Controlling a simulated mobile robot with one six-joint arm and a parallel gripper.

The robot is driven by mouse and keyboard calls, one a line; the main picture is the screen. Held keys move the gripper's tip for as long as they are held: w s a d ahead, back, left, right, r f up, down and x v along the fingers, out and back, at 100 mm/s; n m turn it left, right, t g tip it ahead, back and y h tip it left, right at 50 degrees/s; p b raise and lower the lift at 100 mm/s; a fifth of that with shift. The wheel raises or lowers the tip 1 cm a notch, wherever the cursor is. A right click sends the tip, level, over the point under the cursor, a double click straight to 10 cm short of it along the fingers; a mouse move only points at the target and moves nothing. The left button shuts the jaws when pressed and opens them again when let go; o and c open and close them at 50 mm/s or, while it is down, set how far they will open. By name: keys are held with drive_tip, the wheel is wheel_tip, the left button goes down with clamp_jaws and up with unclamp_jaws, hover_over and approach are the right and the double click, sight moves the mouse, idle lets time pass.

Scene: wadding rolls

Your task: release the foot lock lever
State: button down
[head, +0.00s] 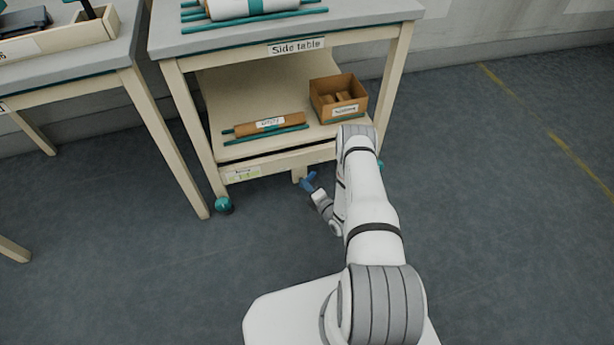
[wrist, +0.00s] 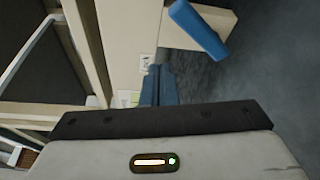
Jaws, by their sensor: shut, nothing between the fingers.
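The foot lock lever (wrist: 200,28) is a blue bar at the top of the wrist view. It slants down to the right across a cream block under the side table (head: 257,62). My gripper (wrist: 158,70) has its two blue fingers pressed together, with nothing between them. The fingertips are left of and below the lever in the wrist view, with a visible gap. In the head view blue shows low at the table's front, beside a short cream post (head: 299,174); there I cannot separate lever from fingers, and my arm hides part of the area.
The table's lower shelf carries a cardboard roll (head: 270,124) on teal rods and a brown box (head: 338,98). A teal caster (head: 224,205) stands at the front left leg. Another table (head: 75,55) is at left. Floor at right is clear.

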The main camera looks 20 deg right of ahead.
drive_tip(key=s+d+f+p, duration=0.1)
drive_tip(key=s, duration=0.5)
drive_tip(key=shift+d+f, duration=0.15)
drive_tip(key=shift+d, duration=0.1)
drive_tip(key=shift+s, duration=0.1)
